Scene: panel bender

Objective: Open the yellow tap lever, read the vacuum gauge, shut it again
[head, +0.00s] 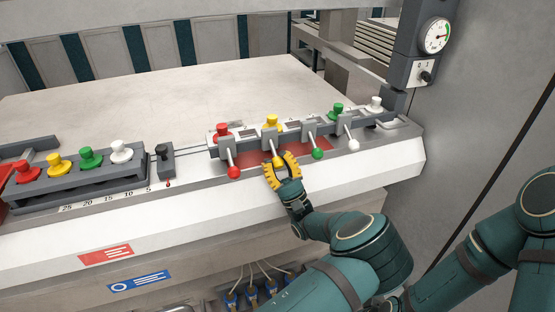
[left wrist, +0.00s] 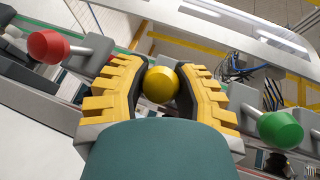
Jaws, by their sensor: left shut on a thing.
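The yellow tap lever (head: 275,149) stands second from the left in a row of four-colour levers on the white machine front. Its round yellow knob also shows in the left wrist view (left wrist: 161,84), between the two yellow finger pads. My left gripper (head: 282,169) is shut on this knob from the front. The lever leans down toward the front, much like its neighbours. The vacuum gauge (head: 436,36) is a round white dial at the top right with a green arc; its reading is too small to tell. My right gripper is out of view.
A red-knobbed lever (head: 233,172) is left of the yellow one; green (head: 317,154) and white (head: 352,145) ones are to its right. Coloured knobs (head: 89,156) stand on a dark block at the left. A switch (head: 426,77) sits below the gauge. The pale table behind is clear.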

